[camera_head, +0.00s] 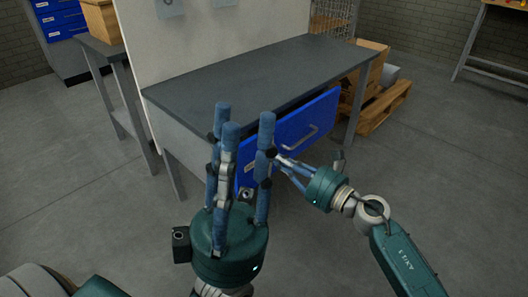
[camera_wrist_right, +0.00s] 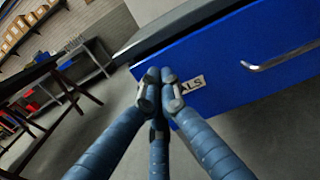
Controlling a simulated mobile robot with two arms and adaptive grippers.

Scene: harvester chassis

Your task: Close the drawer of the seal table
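The seal table (camera_head: 250,75) has a dark grey top and a blue drawer (camera_head: 318,118) with a metal bar handle (camera_head: 300,140) under its front edge. The drawer front fills much of the right wrist view (camera_wrist_right: 225,70), with a white label ending in "ALS" (camera_wrist_right: 190,85). How far the drawer stands out is hard to tell. My right gripper (camera_head: 275,157) has its fingers together, tips by the label end of the drawer front; contact is unclear. The fingers also show in that wrist view (camera_wrist_right: 158,85). My left gripper (camera_head: 246,117) is open and empty, fingers upward, hiding the drawer's left part.
A wooden pallet and crate (camera_head: 380,105) stand right of the table. A smaller grey table (camera_head: 100,50) with a box stands at the left, near a blue drawer cabinet (camera_head: 60,18). The grey floor (camera_head: 450,150) at the right is clear.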

